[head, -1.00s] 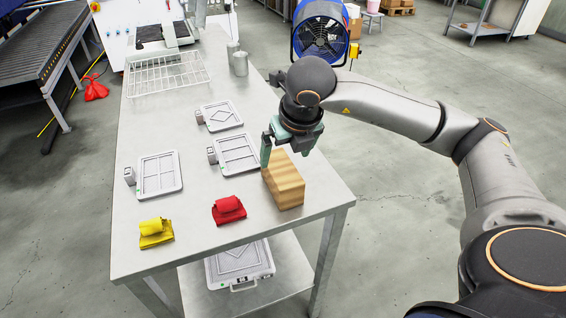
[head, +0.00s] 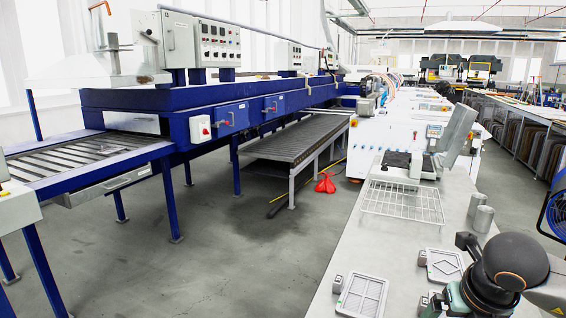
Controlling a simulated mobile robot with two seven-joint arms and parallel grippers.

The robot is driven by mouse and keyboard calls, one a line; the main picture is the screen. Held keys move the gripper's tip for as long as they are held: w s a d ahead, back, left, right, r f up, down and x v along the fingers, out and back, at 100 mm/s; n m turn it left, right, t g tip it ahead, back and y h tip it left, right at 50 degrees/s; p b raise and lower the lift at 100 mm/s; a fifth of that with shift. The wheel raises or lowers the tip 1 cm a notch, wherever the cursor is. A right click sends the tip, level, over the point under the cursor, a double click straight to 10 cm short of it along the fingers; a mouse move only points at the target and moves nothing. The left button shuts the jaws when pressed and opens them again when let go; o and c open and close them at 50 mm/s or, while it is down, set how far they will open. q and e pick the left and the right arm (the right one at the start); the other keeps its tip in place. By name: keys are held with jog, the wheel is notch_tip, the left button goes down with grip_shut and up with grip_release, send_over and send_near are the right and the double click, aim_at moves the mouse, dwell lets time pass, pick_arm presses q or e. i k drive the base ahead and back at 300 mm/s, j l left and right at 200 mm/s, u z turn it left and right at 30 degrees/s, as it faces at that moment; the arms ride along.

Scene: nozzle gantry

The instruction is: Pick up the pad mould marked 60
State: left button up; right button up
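Two flat grey pad moulds lie on the table at the lower right of the head view. One has a four-pane pattern (head: 362,297); the other has a diamond pattern (head: 445,267). A small grey block stands beside each, at the left of the four-pane mould (head: 338,283) and of the diamond mould (head: 422,257). Any number on them is too small to read. My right gripper (head: 446,302) shows only in part at the bottom edge, nearer than the diamond mould; its fingertips cannot be made out. My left gripper is out of view.
The steel table (head: 393,245) holds a wire rack (head: 403,202) and two metal cups (head: 481,216). A white machine (head: 390,140) stands at its far end. A long blue conveyor machine (head: 215,105) and a slatted bench (head: 295,142) stand left. A blue fan (head: 555,212) is at the right edge.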

aim_at(105, 151)
jog(key=u, duration=1)
